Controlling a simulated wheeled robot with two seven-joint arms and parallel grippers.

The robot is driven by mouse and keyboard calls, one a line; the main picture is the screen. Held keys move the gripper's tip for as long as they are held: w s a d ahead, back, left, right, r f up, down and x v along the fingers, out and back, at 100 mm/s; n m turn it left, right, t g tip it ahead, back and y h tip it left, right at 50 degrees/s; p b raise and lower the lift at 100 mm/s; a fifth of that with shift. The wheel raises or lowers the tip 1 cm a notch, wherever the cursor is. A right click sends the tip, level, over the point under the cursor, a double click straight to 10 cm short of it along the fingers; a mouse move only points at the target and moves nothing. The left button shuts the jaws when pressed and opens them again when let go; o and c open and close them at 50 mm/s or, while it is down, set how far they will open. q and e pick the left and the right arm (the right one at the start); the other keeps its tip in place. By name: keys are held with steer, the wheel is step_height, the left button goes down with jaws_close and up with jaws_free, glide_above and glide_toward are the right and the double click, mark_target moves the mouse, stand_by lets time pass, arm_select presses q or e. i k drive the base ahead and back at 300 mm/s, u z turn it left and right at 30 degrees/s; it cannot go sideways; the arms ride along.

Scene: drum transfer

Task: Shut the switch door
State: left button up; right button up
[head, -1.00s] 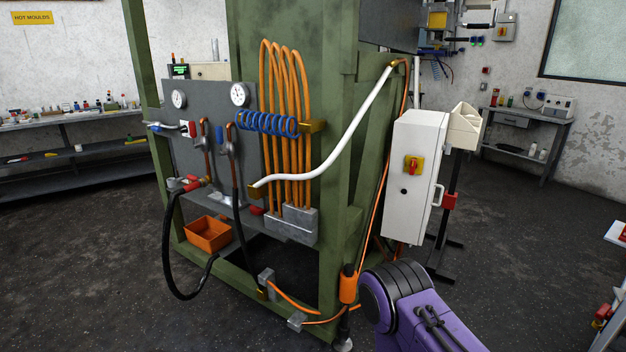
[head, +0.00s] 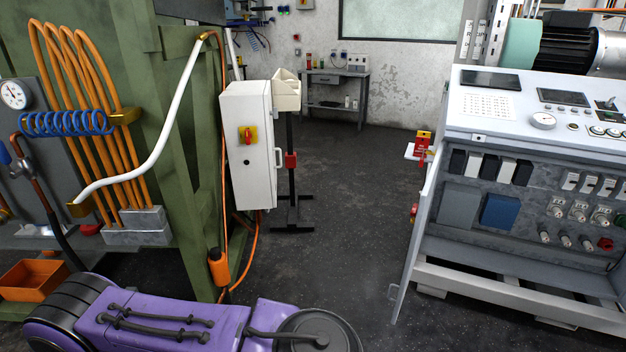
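A light grey door (head: 424,215) stands open at the left side of the control console (head: 545,98) and is seen almost edge-on. It swings out toward me, and its lower edge hangs above the dark floor. Behind the opening, the console's panel of switches and breakers (head: 535,205) is exposed. A white switch box (head: 247,160) with a red and yellow rotary switch (head: 248,135) is fixed near the green frame; its own front looks closed. A purple arm of mine crosses the bottom left. Neither of my grippers shows.
The green frame (head: 180,150) with orange hoses fills the left. A black stand (head: 291,200) is behind the switch box. Dark floor (head: 350,220) is clear between the stand and the open door. A bench (head: 335,85) stands at the back wall.

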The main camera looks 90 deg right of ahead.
mark_target(420, 221)
steer(key=i, duration=1.35)
steer(key=z, duration=3.95)
steer(key=i, duration=0.85)
steer(key=u, duration=0.75)
